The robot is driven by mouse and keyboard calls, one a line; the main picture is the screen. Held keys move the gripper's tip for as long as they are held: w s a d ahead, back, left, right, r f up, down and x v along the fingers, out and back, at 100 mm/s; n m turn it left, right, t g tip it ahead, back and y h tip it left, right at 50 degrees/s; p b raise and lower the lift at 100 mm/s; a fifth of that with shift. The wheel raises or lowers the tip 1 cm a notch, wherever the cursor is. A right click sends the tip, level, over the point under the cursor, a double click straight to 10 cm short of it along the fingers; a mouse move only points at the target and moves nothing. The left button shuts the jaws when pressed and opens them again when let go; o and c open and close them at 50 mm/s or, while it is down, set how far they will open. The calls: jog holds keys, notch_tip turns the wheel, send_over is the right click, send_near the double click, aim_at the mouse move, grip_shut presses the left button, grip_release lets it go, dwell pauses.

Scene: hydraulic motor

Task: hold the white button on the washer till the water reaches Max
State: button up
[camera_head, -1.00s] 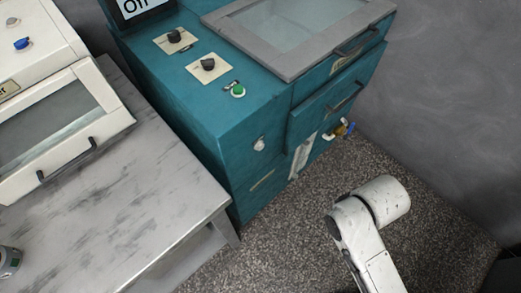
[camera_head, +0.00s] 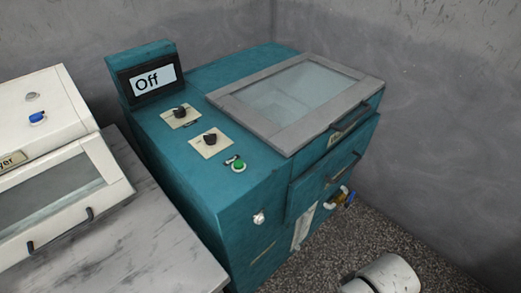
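The teal washer (camera_head: 250,195) stands in the corner of the room. Its display (camera_head: 154,79) reads "Off". The white button (camera_head: 259,217) is on the upper front face, below the green button (camera_head: 239,166) on top. Two black knobs on pale plates, the rear knob (camera_head: 180,112) and the front knob (camera_head: 211,139), sit on the top left. The glass lid (camera_head: 290,97) is closed; no water level can be made out. Part of my white arm shows at the bottom right, apart from the washer. My gripper is out of view.
A white machine (camera_head: 55,165) with a glass door and a blue knob (camera_head: 37,118) stands on a grey table (camera_head: 160,250) at the left. A blue-handled valve (camera_head: 348,199) juts from the washer's front. Speckled floor (camera_head: 330,250) is free in front of the washer.

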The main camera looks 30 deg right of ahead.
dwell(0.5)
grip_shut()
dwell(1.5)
